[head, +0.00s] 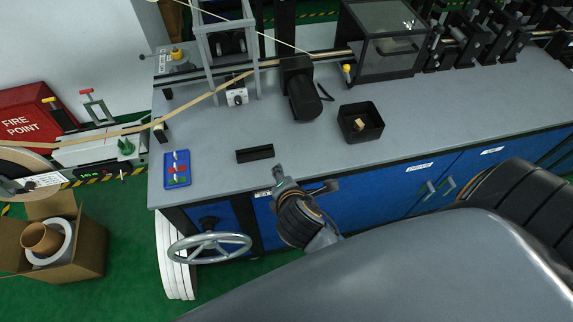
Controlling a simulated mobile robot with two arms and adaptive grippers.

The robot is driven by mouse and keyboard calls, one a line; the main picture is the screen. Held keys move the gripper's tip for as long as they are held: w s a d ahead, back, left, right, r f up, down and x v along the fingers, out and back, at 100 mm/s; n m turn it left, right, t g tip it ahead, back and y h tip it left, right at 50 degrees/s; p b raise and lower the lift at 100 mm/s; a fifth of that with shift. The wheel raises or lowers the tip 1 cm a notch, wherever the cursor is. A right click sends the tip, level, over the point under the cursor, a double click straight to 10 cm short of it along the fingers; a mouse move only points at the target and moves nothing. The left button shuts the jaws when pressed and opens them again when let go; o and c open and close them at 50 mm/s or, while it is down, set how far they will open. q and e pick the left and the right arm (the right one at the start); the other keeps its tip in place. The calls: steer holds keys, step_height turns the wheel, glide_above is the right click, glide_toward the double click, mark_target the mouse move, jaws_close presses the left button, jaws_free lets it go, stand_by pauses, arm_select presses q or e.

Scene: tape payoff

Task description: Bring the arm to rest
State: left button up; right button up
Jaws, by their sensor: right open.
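My right gripper (305,182) shows just in front of the workbench's front edge, at the centre of the head view. Its fingers are spread apart and nothing is seen between them. The black, ribbed wrist part of my right arm hangs below it, in front of the blue cabinet doors. My left gripper is not in view.
The grey workbench (210,135) carries a black bar (255,154), a black tray (374,132) with a small tan block, a black motor (301,92) and a blue switch panel (177,170). A handwheel (209,248) sticks out at the front left. A cardboard box (92,252) stands on the green floor.

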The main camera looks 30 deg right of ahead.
stand_by(0.5)
steer(key=s+d+m+g+y, duration=0.1)
steer(key=s+m+g+y, duration=0.4)
steer(key=s+m, duration=1.1)
step_height(320, 180, down, 28)
steer(key=m+g+h+b, duration=0.1)
steer(key=m+g+b, duration=0.1)
steer(key=s+d+f+g+b, duration=0.1)
steer(key=s+d+f, duration=0.2)
steer(key=s+f, duration=1.3)
steer(key=shift+f+h, duration=0.3)
steer(key=shift+f, duration=0.55)
